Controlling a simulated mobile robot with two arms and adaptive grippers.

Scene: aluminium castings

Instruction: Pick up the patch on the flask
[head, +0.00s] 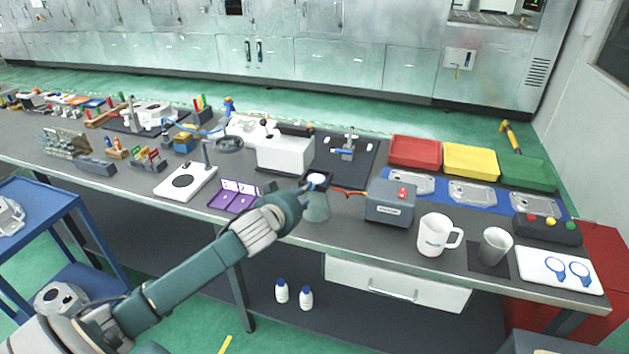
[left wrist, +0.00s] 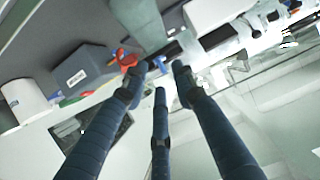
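The flask (head: 317,209) is a translucent, greenish cone on the near half of the bench, left of the grey box. The patch (head: 317,179) is a dark square with a bright white disc, seen at the flask's top. My left gripper (head: 304,190) is just left of the flask and partly overlaps it in the head view; whether they touch is unclear. A pale grey-green shape at the top there may be the flask. My right gripper is not in view.
A grey box (head: 390,203), a white mug (head: 433,236) and a grey cup (head: 495,246) stand to the right. A purple tray (head: 233,197) lies left of the flask. A red cable (head: 348,192) runs close beside the flask.

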